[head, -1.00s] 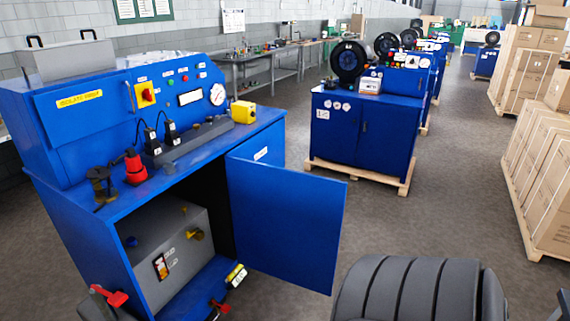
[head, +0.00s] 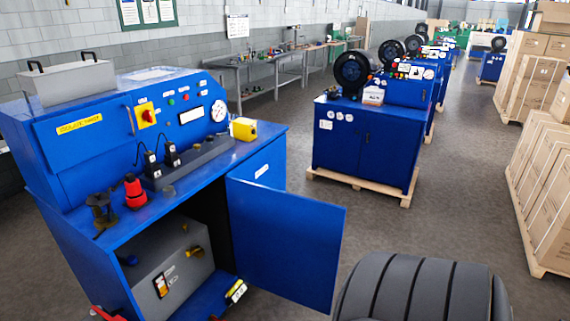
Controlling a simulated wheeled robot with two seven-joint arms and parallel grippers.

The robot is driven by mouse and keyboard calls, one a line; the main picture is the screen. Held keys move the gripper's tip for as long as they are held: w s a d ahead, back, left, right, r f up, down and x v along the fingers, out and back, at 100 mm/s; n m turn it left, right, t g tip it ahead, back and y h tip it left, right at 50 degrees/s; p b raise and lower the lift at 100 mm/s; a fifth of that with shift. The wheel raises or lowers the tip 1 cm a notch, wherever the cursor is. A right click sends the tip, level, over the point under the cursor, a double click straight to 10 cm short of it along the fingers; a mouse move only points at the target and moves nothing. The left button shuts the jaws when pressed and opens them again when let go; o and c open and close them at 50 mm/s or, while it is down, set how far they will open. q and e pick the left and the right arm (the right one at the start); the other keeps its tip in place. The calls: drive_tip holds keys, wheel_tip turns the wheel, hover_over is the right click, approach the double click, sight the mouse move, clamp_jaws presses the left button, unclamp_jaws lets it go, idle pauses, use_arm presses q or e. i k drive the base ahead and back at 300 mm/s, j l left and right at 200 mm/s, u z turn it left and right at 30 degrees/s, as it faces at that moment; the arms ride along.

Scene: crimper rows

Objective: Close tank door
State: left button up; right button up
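The tank door (head: 285,243) is a flat blue panel, hinged at the right side of the opening in the near blue cabinet (head: 267,157). It stands wide open, swung out to the right, and nothing touches it in view. Inside the opening sits a grey tank (head: 172,270) with a yellow fitting and an orange switch. A red part that seems to be my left gripper (head: 102,313) shows at the bottom left edge, well left of the door; its fingers are mostly cut off. My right gripper is out of view.
The cabinet top holds a red fitting (head: 135,192), a dark clamp (head: 101,212) and a yellow box (head: 243,129). A second blue cabinet (head: 360,145) stands behind on a pallet. Stacked cartons (head: 540,185) line the right.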

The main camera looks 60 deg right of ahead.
sight(286, 245)
drive_tip(key=l+u, duration=0.1)
drive_tip(key=l, duration=1.35)
drive_tip(key=l+u, duration=0.15)
drive_tip(key=l, duration=0.6)
drive_tip(key=l+u, duration=0.1)
drive_tip(key=l, duration=0.6)
drive_tip(key=k+l, duration=0.15)
drive_tip(key=l, duration=0.6)
drive_tip(key=l+u, duration=0.15)
drive_tip(key=l, duration=0.55)
drive_tip(key=k+l, duration=0.1)
drive_tip(key=l, duration=0.2)
drive_tip(key=k+l+u, duration=0.1)
drive_tip(key=l, duration=0.2)
drive_tip(key=k+l, duration=0.1)
drive_tip(key=l, duration=0.2)
